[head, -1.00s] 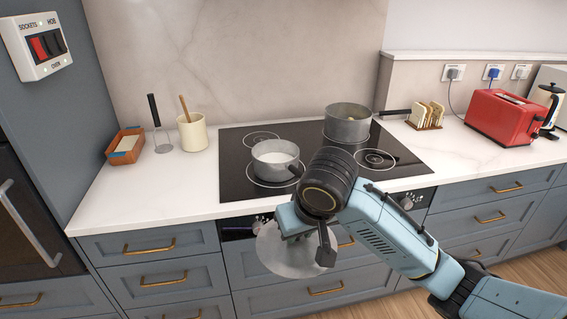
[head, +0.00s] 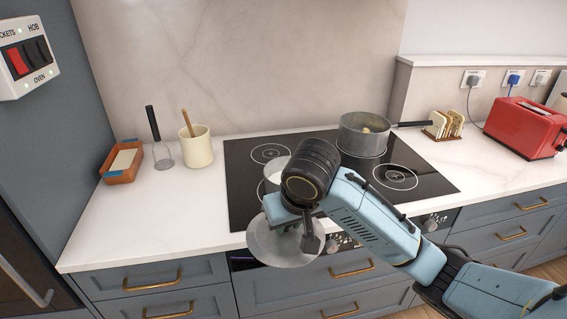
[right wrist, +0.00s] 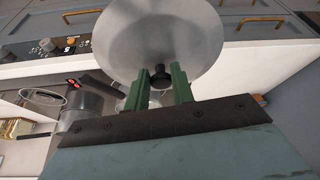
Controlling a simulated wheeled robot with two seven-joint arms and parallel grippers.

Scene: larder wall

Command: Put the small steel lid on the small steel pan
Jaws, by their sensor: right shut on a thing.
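The small steel lid (head: 272,250) is a round pale grey disc. My right gripper (head: 297,228) is shut on its black knob and holds it in the air in front of the hob's front edge. In the right wrist view the knob sits between the green fingers (right wrist: 162,78), with the lid (right wrist: 160,30) beyond them. The small steel pan (head: 271,176) stands on the front left of the hob, open. My right wrist hides most of it in the head view. My left gripper is not in view.
A toast rack (head: 445,125) and red toaster (head: 522,128) stand right.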

